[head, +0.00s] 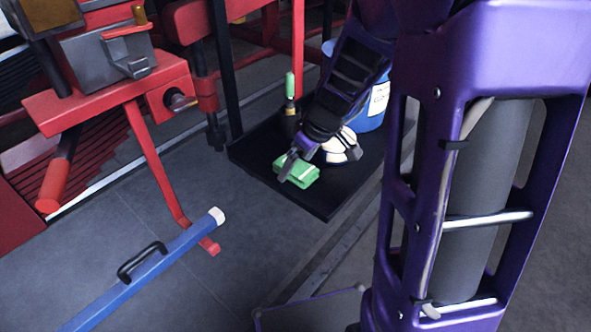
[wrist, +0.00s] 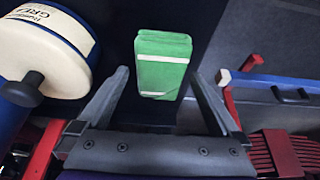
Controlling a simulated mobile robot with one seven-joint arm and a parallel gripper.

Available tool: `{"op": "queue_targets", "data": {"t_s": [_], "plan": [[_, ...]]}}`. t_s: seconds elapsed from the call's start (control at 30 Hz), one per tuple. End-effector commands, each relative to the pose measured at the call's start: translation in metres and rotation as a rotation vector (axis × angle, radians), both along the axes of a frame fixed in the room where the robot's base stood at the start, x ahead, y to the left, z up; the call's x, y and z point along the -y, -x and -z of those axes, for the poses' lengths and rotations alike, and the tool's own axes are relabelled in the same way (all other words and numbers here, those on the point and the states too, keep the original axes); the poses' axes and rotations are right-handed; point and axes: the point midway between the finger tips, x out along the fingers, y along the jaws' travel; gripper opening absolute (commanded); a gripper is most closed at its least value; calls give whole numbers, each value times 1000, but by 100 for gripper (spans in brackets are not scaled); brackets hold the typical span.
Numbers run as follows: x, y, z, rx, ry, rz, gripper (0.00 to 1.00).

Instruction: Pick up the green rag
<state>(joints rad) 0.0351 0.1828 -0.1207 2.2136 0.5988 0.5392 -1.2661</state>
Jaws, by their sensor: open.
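The green rag (head: 303,174) is a folded green block with a pale stripe, lying on a black tray (head: 323,206). In the wrist view the rag (wrist: 163,62) lies between and just beyond my two fingers. My gripper (head: 288,165) is open and its fingers are at the rag in the head view. In the wrist view my gripper (wrist: 160,82) has a finger on either side, with gaps to the rag. I cannot tell how high the fingers are above the tray. Part of the rag is hidden behind a finger in the head view.
A green-topped bottle (head: 290,100) stands on the tray. A blue bar (head: 150,265) and red machinery (head: 110,85) are to the left.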

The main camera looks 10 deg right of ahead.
Motion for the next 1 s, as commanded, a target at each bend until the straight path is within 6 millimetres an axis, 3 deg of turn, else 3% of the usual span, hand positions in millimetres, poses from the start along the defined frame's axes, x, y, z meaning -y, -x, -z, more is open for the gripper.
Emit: {"op": "queue_targets", "data": {"t_s": [0.93, 1.0], "plan": [[0, 0, 4, 0, 0, 0, 100], [0, 0, 4, 0, 0, 0, 87]]}}
